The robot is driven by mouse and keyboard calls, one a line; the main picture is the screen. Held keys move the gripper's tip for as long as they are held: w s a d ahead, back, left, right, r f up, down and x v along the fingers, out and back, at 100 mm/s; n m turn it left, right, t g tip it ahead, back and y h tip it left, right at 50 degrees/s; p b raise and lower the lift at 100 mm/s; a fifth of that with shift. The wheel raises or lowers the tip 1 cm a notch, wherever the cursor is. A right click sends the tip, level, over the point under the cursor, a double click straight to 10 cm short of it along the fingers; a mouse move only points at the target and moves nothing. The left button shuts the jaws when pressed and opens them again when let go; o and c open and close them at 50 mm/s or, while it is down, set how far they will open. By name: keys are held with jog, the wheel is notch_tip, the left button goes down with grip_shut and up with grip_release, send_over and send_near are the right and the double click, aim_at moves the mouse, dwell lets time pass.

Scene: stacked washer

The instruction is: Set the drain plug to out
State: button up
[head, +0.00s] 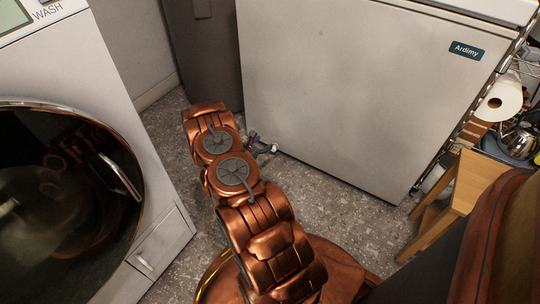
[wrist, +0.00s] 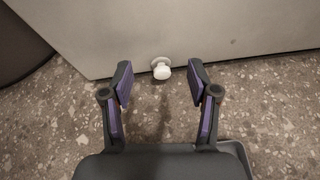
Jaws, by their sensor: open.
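The drain plug (wrist: 161,67) is a small white round knob low on the front of the white chest freezer (wrist: 200,28), close to its bottom edge in the wrist view. My gripper (wrist: 160,76) is open, with one finger on each side of the plug in the picture and visible gaps to both. I cannot tell whether the tips reach the plug in depth. In the head view my gripper (head: 262,146) is low beside the freezer's (head: 350,90) lower left corner. The plug cannot be made out there.
A washer (head: 140,225) with a round dark door stands at the left. A dark grey upright panel (head: 207,55) is behind my arm. A wooden stool (head: 470,185) and a paper roll (head: 497,100) are at the right. Speckled floor (head: 345,205) is clear before the freezer.

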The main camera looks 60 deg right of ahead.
jog(key=n+t+b, duration=0.1)
jog(key=n+b, duration=0.1)
send_near(275, 146)
jog(key=b+x, duration=0.1)
jog(key=x, duration=0.2)
jog(key=f+b+x, duration=0.1)
jog(key=x, duration=0.2)
jog(key=shift+a+b, duration=0.1)
jog(key=shift+b, duration=0.3)
jog(key=shift+x, duration=0.8)
jog(key=shift+w, duration=0.1)
grip_shut()
jog(key=shift+r, duration=0.1)
